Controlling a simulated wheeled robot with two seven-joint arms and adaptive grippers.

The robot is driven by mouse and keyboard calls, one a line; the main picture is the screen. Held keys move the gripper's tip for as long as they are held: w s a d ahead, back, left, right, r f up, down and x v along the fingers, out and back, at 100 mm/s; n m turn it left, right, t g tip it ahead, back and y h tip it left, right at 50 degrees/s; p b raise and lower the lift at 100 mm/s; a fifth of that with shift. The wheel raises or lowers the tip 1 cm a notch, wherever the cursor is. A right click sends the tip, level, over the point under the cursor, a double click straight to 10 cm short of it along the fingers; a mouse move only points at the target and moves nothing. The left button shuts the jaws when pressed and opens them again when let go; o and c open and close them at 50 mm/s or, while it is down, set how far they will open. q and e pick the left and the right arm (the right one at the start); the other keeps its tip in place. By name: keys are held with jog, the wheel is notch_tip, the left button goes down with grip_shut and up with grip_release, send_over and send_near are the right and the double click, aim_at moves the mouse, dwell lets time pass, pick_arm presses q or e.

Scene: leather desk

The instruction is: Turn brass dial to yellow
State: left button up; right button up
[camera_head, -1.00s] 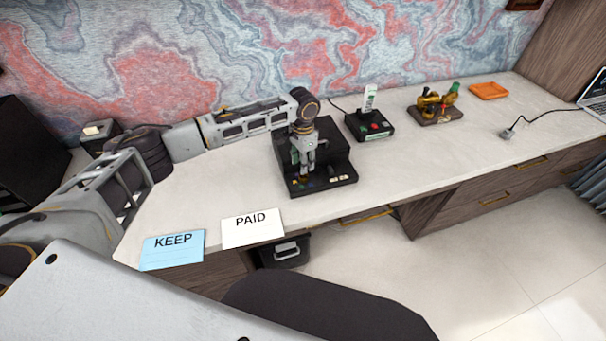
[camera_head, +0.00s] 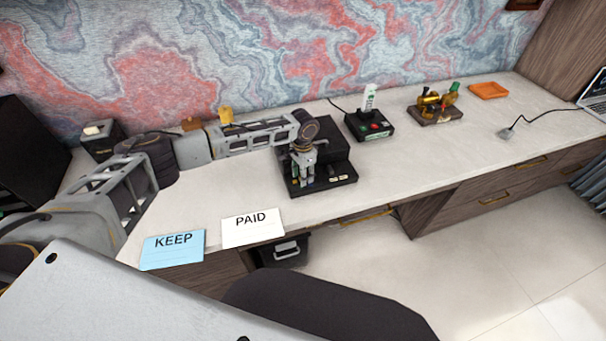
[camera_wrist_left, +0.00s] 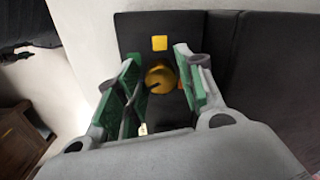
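The brass dial (camera_wrist_left: 160,76) is a round golden knob on a black panel, with a dark line across it. A yellow square (camera_wrist_left: 159,43) lies above it in the wrist view, and a small orange mark (camera_wrist_left: 181,85) shows at its right. My left gripper (camera_head: 302,188) points down over the front of the black device (camera_head: 331,150). In the wrist view its green-padded fingers (camera_wrist_left: 160,80) are open on either side of the dial, with gaps showing. In the head view the gripper hides the dial. My right gripper is not in view.
A black box with a card and red button (camera_head: 369,126) stands right of the device. A brass object on a base (camera_head: 436,105) and an orange tray (camera_head: 488,90) lie farther right. KEEP (camera_head: 173,250) and PAID (camera_head: 252,228) cards lie at the front edge.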

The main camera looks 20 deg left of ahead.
pick_arm(q)
jog(key=c, duration=0.6)
jog(key=shift+c, duration=0.2)
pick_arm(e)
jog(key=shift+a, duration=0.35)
pick_arm(q)
jog(key=shift+r+m, duration=0.1)
jog(key=shift+m, duration=0.2)
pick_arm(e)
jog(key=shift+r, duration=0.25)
